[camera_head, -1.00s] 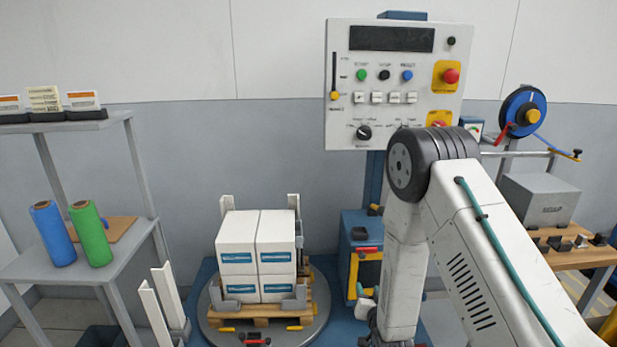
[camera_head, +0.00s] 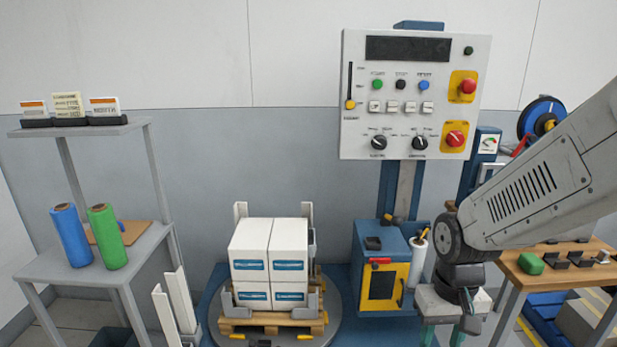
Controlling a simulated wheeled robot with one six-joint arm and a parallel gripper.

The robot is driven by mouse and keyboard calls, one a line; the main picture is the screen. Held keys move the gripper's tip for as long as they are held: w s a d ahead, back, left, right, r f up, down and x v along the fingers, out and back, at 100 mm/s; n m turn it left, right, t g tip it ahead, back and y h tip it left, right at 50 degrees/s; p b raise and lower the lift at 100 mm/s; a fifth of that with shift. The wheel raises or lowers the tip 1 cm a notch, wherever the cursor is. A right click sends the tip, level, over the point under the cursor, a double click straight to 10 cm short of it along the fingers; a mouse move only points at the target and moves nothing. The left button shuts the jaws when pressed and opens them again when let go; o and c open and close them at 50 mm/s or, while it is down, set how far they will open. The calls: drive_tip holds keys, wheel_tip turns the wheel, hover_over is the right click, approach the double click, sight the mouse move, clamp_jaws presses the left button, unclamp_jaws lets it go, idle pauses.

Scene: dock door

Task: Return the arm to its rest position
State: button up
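My arm (camera_head: 545,185) reaches in from the right edge and bends down at a dark joint. My gripper is at the low end of the arm, near the bottom edge right of centre.
White boxes (camera_head: 288,246) sit on a wooden pallet (camera_head: 271,323) on a round turntable. A control panel (camera_head: 412,100) stands behind. A shelf (camera_head: 75,265) with blue (camera_head: 71,236) and green (camera_head: 107,237) rolls is at left. A workbench (camera_head: 560,262) is at right.

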drive_tip(key=s+d+r+t, duration=0.2)
drive_tip(key=s+d+r, duration=0.1)
drive_tip(key=s+r, duration=1)
drive_tip(key=shift+r, duration=1.45)
drive_tip(key=shift+s, duration=0.1)
